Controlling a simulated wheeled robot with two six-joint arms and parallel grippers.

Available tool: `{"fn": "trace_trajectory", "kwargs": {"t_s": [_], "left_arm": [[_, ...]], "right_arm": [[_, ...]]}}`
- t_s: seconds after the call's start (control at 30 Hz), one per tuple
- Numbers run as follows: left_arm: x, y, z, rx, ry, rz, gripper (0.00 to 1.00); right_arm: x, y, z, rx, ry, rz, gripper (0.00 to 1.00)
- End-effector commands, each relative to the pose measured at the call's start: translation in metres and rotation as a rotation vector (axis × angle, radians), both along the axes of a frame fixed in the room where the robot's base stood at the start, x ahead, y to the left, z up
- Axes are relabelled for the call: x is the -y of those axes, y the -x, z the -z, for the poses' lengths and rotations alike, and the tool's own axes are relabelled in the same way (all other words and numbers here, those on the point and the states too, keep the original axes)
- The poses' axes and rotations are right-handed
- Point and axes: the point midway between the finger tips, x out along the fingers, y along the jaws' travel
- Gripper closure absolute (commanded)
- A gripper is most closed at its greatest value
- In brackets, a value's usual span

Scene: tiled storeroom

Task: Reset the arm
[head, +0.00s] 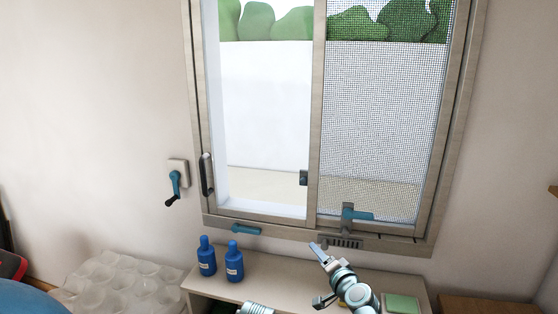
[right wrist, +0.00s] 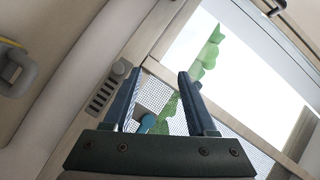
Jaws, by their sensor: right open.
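My right arm reaches up from the bottom of the head view, in front of the low shelf under the window. Its gripper (head: 320,275) is open, with nothing visible between the fingers. In the right wrist view the two dark fingers (right wrist: 155,85) stand apart, with the window's mesh screen and greenery behind them. The gripper appears just below the window sill in the head view; I cannot tell how far it is from it. My left gripper is not in view.
The window frame (head: 316,150) has a blue handle (head: 354,213) low on its screened side. Two blue bottles (head: 207,257) (head: 234,262) stand on the shelf top (head: 280,270), left of my gripper. A wall crank (head: 176,183) hangs left of the window.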

Motion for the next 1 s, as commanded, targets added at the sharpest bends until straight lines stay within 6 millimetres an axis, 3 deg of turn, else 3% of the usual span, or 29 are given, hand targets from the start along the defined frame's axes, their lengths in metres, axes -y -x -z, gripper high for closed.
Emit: {"fn": "trace_trajectory", "kwargs": {"t_s": [0.03, 0.1, 0.17, 0.3, 0.4, 0.6, 0.7, 1.0], "left_arm": [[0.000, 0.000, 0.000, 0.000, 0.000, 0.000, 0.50], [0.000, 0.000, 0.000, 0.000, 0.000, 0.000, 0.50], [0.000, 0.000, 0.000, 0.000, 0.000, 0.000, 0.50], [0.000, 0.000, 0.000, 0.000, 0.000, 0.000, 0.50], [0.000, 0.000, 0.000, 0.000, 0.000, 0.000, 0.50], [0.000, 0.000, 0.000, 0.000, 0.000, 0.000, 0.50], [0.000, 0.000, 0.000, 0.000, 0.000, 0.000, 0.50], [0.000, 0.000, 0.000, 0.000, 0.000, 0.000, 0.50]], "right_arm": [[-0.018, 0.009, 0.020, -0.067, 0.102, -0.100, 0.43], [-0.034, 0.028, 0.053, -0.178, 0.247, -0.231, 0.43], [-0.039, 0.048, 0.082, -0.285, 0.365, -0.328, 0.43], [-0.028, 0.096, 0.135, -0.540, 0.596, -0.492, 0.43], [-0.008, 0.129, 0.159, -0.713, 0.723, -0.564, 0.43], [0.040, 0.190, 0.177, -1.055, 0.920, -0.632, 0.43], [0.004, 0.200, 0.177, -1.034, 0.973, -0.708, 0.43], [-0.059, 0.236, 0.177, -1.036, 1.122, -0.870, 0.43]]}}
